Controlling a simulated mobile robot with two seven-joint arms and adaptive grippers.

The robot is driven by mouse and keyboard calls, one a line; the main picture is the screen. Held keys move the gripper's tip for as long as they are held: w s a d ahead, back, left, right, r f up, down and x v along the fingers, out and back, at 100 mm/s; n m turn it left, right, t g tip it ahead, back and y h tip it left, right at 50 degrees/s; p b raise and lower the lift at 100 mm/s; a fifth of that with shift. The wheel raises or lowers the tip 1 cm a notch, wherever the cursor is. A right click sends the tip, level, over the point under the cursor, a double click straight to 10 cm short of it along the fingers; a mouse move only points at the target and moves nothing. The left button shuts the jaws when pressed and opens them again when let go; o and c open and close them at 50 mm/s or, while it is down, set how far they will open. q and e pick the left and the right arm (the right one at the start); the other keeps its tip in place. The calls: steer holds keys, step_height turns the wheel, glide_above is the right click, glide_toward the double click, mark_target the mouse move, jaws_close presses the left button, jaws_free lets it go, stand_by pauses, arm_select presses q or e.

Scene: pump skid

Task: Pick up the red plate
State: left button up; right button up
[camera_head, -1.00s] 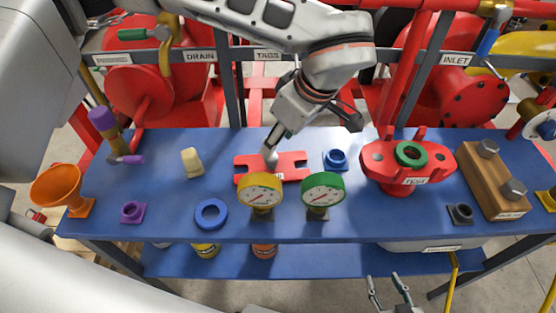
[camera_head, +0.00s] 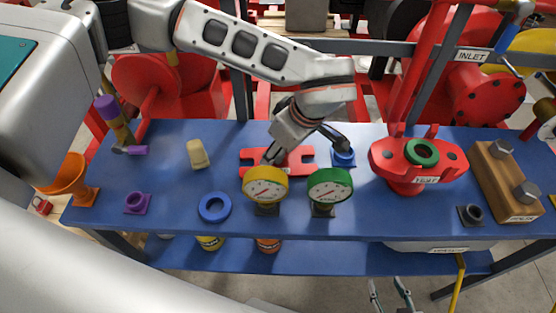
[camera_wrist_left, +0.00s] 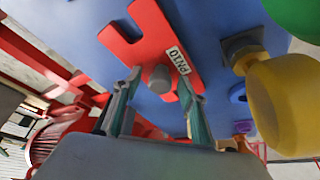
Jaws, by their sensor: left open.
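The red plate (camera_head: 297,161) lies flat on the blue bench top behind the yellow gauge, which hides part of its front edge. It has notched ends, and the left wrist view shows its red surface (camera_wrist_left: 153,40), a PN10 label and a grey knob (camera_wrist_left: 160,78). My left gripper (camera_head: 270,157) is down at the plate from above. In the left wrist view its fingers (camera_wrist_left: 158,92) are spread, one on each side of the knob, with gaps visible. My right gripper (camera_head: 388,288) is at the bottom edge, fingers apart and empty, in front of the bench.
Yellow (camera_head: 265,187) and green (camera_head: 329,187) gauges stand just in front of the plate. A blue fitting (camera_head: 343,157) is close on its right, then a red flange with a green ring (camera_head: 421,152). A blue ring (camera_head: 214,207) and cream block (camera_head: 197,154) lie left.

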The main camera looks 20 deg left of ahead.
arm_select(q)
jaws_close()
steer(key=shift+r, duration=0.15)
